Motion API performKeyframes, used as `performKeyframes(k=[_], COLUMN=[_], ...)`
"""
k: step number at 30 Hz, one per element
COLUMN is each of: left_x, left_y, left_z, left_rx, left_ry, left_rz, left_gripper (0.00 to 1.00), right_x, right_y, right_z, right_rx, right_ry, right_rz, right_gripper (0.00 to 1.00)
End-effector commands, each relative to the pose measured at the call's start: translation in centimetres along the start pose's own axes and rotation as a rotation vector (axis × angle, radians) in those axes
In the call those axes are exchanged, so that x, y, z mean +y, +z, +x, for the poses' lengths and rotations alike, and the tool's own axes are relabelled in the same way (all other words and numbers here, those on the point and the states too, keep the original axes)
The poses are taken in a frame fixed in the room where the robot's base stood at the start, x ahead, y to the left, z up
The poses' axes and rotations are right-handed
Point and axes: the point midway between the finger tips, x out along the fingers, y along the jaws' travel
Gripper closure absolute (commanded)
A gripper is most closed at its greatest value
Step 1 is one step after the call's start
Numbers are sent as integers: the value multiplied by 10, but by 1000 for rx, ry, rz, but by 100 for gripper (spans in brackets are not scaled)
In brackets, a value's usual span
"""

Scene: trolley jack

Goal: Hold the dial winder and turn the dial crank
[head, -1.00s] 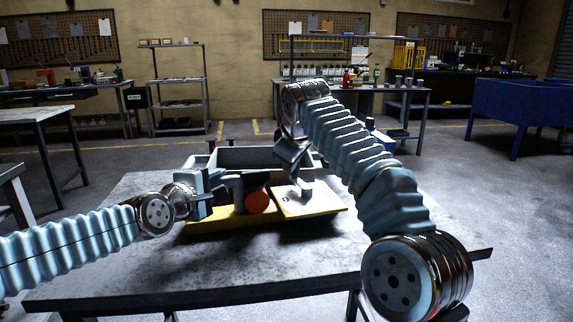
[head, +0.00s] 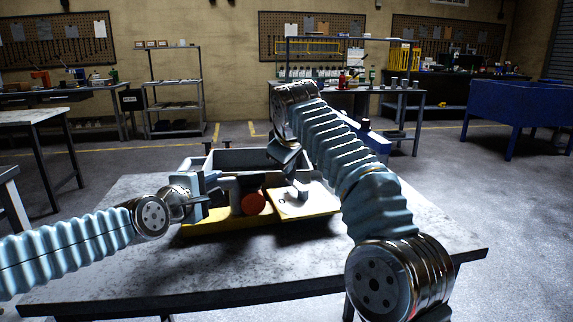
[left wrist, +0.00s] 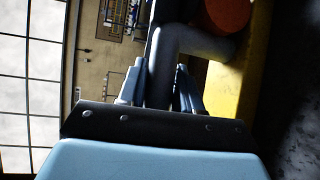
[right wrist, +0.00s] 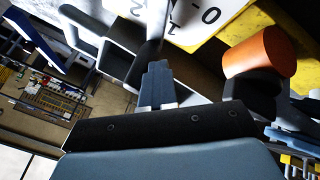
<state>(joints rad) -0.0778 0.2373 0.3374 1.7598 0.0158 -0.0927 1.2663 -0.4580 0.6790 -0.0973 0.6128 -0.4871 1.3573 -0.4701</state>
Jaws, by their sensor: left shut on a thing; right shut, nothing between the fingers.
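The dial winder stands on the table, with a yellow base (head: 215,229), a white dial plate (head: 318,203) and an orange-red cylinder (head: 253,203). My left gripper (head: 203,191) is shut on its grey bent handle; the left wrist view shows this handle (left wrist: 167,60) between the fingers. My right gripper (head: 291,171) is above the dial plate, its fingers (right wrist: 157,85) shut with nothing between them. A small grey block (head: 300,190), perhaps part of the crank, stands on the dial just below it. Numerals show on the dial (right wrist: 205,18) in the right wrist view; contact with the crank is unclear.
A grey open tray (head: 250,157) stands behind the winder on the table. The table's front (head: 130,285) and right part are clear, apart from my right arm passing over. Shelves, benches and a blue bin (head: 515,105) are far behind.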

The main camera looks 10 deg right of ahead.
Motion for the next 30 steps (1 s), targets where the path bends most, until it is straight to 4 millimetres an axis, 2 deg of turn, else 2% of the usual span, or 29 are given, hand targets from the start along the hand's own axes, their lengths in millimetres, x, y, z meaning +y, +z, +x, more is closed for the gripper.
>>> performKeyframes(k=[30], left_x=[-1], left_y=[-1], left_z=[0], left_rx=[1], left_ry=[-2], left_rz=[0], left_gripper=[100], right_x=[24], right_y=[5], right_z=[10], right_rx=[-15], right_ry=[24], right_rz=[28], right_gripper=[100])
